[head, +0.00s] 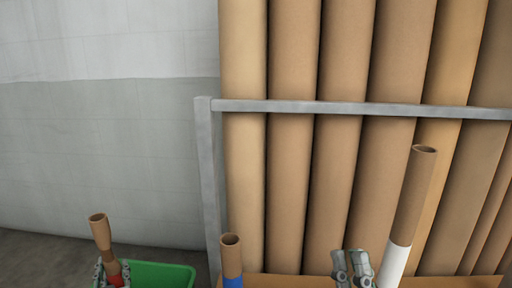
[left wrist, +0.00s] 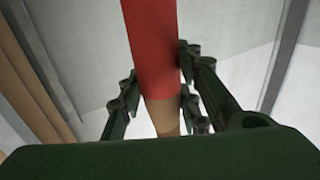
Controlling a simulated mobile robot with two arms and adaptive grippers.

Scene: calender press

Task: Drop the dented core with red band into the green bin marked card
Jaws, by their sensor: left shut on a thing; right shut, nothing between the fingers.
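The brown cardboard core with a red band (head: 99,228) stands nearly upright at the lower left of the head view, with a pinched, dented stretch below its open top. My left gripper (head: 112,272) is shut on it at the red band. In the left wrist view the red band (left wrist: 150,45) runs between the fingers, with bare brown card beyond. The green bin (head: 165,272) is at the bottom left, partly cut off by the frame; the core and gripper show at its left part. Any marking on it is out of view. My right gripper (head: 352,265) is shut and empty.
A brown core with a blue band (head: 231,255) and a taller one with a white band (head: 408,205) stand upright near an orange-brown edge (head: 300,281). Several large brown tubes (head: 293,60) lean behind a grey metal rail (head: 350,108). A grey wall (head: 110,150) is at left.

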